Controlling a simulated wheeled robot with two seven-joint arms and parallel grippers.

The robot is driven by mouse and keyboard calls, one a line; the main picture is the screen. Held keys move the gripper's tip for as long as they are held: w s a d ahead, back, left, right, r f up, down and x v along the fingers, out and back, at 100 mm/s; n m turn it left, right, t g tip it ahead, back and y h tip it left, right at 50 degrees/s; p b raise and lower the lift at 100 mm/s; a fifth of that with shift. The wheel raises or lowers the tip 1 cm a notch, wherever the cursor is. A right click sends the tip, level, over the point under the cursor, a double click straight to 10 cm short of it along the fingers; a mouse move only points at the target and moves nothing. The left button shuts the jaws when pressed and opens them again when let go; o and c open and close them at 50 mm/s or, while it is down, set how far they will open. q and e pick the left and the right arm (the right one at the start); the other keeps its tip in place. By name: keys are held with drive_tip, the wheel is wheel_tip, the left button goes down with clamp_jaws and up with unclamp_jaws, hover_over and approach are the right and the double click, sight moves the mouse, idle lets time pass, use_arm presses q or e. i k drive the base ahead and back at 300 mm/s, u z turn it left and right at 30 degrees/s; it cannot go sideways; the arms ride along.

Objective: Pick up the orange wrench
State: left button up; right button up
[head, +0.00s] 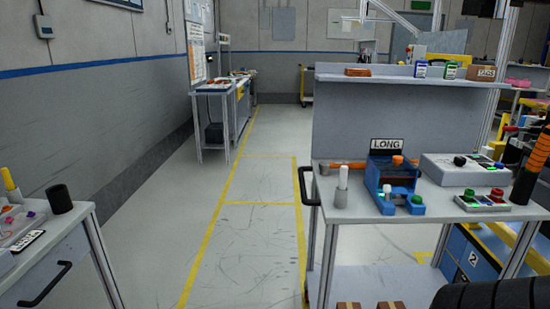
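No wrench can be made out for certain. A long, low orange object (345,166) lies on the grey workbench (440,212) at the right, partly hidden behind the blue device; its shape is too small to tell. Another flat orange-brown object (357,72) lies on the bench's upper shelf. Neither of my grippers is in view.
Another bench (60,255) is at lower left. The floor (255,225) between is clear.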

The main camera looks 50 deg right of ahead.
sight(324, 166)
drive_tip(key=z, duration=0.05)
drive_tip(key=i, duration=1.15)
drive_tip(key=z, duration=0.45)
